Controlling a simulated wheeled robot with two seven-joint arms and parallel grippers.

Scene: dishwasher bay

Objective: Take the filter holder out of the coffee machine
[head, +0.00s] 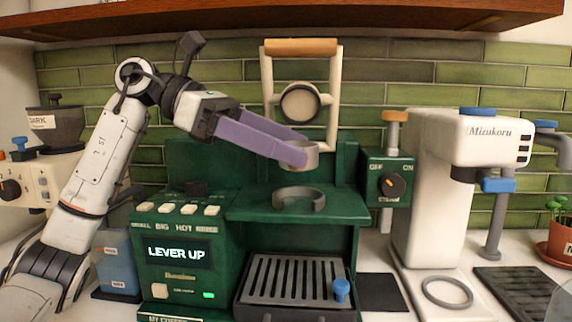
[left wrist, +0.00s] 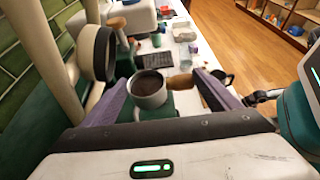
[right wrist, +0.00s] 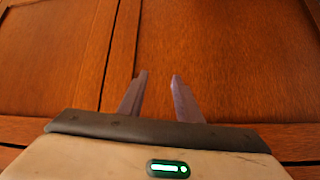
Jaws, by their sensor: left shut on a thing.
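The filter holder (head: 304,152) is a pale cup, held above the grey open ring (head: 300,198) of the green coffee machine (head: 345,205) with a gap between them. My left gripper (head: 296,151) is shut on it. In the left wrist view the filter holder (left wrist: 150,92) sits between the purple fingers, its inside dark, its wooden handle (left wrist: 184,81) pointing right. The machine's lever (head: 301,47) with a wooden bar is raised, and the display (head: 178,253) reads "LEVER UP". My right gripper (right wrist: 157,78) is open and empty, facing brown wooden panels.
A drip tray (head: 292,282) with a blue knob is below the ring. A green switch box (head: 388,180) and a white Mizukoru machine (head: 432,190) stand at the right. A grinder (head: 54,125) is at the left. A wooden shelf (head: 285,20) hangs overhead.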

